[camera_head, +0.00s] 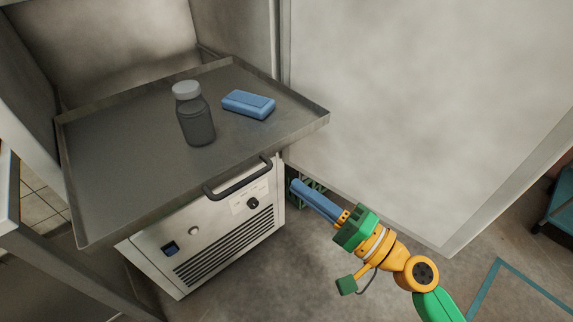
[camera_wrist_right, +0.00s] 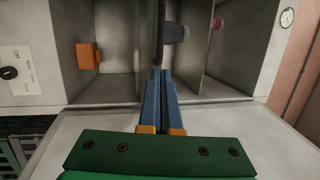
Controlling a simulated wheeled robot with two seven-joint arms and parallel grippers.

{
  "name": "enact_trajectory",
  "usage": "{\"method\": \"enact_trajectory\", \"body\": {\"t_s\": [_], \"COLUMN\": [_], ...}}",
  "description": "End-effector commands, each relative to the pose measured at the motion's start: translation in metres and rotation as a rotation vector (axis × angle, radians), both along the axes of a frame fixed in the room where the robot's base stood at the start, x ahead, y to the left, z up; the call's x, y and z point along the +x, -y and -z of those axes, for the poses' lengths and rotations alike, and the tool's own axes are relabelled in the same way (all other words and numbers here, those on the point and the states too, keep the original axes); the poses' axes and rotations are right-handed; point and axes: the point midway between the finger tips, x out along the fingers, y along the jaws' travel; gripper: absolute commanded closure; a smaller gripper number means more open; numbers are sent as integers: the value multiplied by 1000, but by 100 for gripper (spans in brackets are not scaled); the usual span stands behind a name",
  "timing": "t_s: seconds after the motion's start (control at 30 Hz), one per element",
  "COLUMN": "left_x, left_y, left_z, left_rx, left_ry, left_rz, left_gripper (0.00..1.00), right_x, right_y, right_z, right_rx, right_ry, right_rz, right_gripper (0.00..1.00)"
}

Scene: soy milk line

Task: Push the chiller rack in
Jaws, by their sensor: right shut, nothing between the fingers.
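The chiller rack (camera_head: 130,160) is a flat grey metal tray with a low rim, sticking out of the open chiller over its lower front panel. A dark bar handle (camera_head: 238,181) shows at its front edge. A dark bottle with a grey cap (camera_head: 196,120) stands upright on the rack, and a blue block (camera_head: 248,104) lies beside it. My right gripper (camera_head: 294,186) has blue fingers, shut and empty, just right of the handle and apart from it. In the right wrist view its fingertips (camera_wrist_right: 160,73) point into the chiller, in line with a dark upright strip. My left gripper is out of view.
The open chiller door (camera_head: 420,100) stands to the right, close to my right arm. A vented panel (camera_head: 225,240) with a knob is below the rack. A green crate (camera_wrist_right: 22,145) shows at the lower left of the wrist view. Floor is clear in front.

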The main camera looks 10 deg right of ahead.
Motion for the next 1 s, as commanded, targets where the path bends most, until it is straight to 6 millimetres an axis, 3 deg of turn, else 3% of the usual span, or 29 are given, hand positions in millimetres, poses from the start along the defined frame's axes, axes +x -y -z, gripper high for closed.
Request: {"method": "enact_trajectory", "body": {"t_s": [0.03, 0.27, 0.77, 1.0], "left_x": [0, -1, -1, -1], "left_y": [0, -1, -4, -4], "left_z": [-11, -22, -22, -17], "left_rx": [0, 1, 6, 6], "left_ry": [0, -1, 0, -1], "left_rz": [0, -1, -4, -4], "left_gripper": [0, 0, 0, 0], "right_x": [7, 27, 32, 51], "right_y": [-7, -28, -32, -45], "right_z": [-9, -9, -7, -7], "right_rx": [2, 0, -1, 1], "right_ry": [2, 1, 1, 3], "right_rz": [0, 1, 0, 0], "right_gripper": [100, 100, 100, 100]}}
